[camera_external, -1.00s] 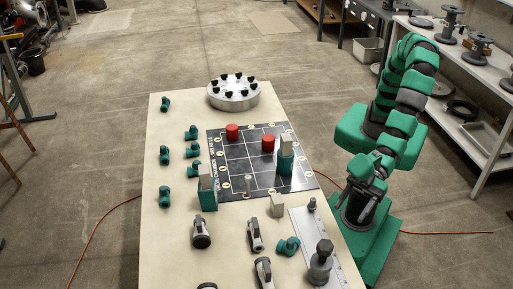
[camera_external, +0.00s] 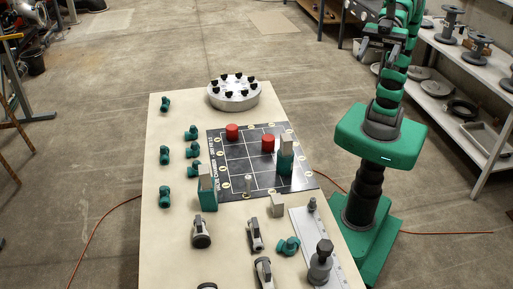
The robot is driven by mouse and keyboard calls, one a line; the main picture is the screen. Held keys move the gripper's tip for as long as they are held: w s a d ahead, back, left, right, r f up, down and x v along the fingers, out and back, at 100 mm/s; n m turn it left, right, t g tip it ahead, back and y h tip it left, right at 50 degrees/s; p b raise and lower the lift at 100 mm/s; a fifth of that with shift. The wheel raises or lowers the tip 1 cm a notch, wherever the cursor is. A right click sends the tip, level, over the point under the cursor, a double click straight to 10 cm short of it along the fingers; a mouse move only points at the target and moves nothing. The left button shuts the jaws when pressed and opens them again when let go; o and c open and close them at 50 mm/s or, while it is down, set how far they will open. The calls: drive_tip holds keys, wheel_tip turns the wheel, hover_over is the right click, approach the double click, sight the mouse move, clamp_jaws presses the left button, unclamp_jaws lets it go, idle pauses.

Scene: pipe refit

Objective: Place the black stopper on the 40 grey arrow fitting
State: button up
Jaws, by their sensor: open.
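Several small black stoppers (camera_external: 239,77) stand in a ring on a round pale metal plate (camera_external: 233,101) at the far end of the table. Several grey fittings with dark ends lie near the front: one at left (camera_external: 201,237), one in the middle (camera_external: 255,237) and one lower down (camera_external: 264,271). Their markings are too small to read, so I cannot tell which is the 40 grey arrow fitting. My gripper (camera_external: 370,44) is raised to the right of the table, well away from the stoppers and fittings. It is open and holds nothing that I can see.
Green fittings (camera_external: 164,154) line the left side. A metal strip (camera_external: 306,226) with grey spools lies at front right. The table (camera_external: 168,239) is bare at front left.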

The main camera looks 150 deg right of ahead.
drive_tip(key=s+d+r+h, duration=0.1)
drive_tip(key=s+d+r, duration=0.3)
drive_tip(key=s+r, duration=0.3)
drive_tip(key=shift+s+d+r, duration=0.3)
drive_tip(key=shift+s+r, duration=0.1)
drive_tip(key=shift+s, duration=0.2)
